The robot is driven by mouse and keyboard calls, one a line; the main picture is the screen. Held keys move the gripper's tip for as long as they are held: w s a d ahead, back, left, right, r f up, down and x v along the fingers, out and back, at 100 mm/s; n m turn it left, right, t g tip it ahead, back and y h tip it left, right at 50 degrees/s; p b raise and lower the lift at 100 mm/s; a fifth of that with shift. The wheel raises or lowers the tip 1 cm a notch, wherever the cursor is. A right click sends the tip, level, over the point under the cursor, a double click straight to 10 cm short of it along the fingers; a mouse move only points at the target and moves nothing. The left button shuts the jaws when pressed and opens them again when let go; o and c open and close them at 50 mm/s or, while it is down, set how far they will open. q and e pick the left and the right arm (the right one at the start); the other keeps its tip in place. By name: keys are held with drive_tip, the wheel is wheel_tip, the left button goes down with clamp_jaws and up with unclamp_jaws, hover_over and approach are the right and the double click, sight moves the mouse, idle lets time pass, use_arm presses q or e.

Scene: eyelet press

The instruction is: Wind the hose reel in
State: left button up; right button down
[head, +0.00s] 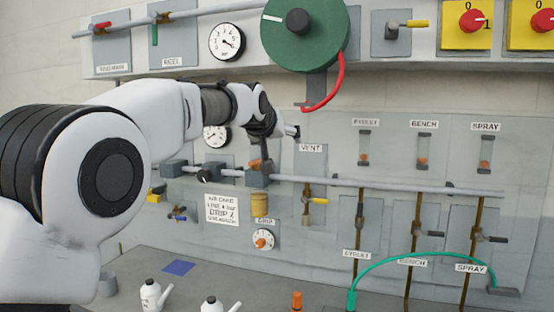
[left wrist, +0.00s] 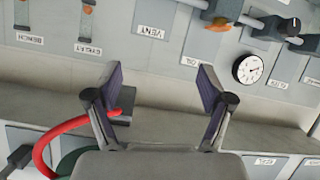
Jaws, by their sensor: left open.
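The hose reel (head: 275,45) is a dark green disc on the upper panel, with a black hub (head: 298,21) at its middle and a white mark on its left side. A red hose (head: 338,85) hangs from it in a curve to a grey bracket below. The hose (left wrist: 48,145) and a sliver of green show at the lower left of the left wrist view. My left gripper (head: 288,132) is below and left of the reel, apart from it. Its two fingers (left wrist: 158,78) are spread with nothing between them. My right gripper is in neither view.
A grey pipe (head: 390,186) with valves crosses the wall below my left gripper. Gauges (head: 227,42) and labelled panels are to the left. Red knobs on yellow plates (head: 473,20) are at the upper right. White bottles (head: 152,295) stand on the counter. A green hose (head: 415,254) arches at lower right.

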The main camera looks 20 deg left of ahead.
use_arm(q)
drive_tip(key=shift+g, duration=0.3)
drive_tip(key=f, duration=0.3)
drive_tip(key=w+f, duration=0.1)
drive_tip(key=shift+a+f, duration=0.2)
drive_tip(key=shift+f, duration=0.15)
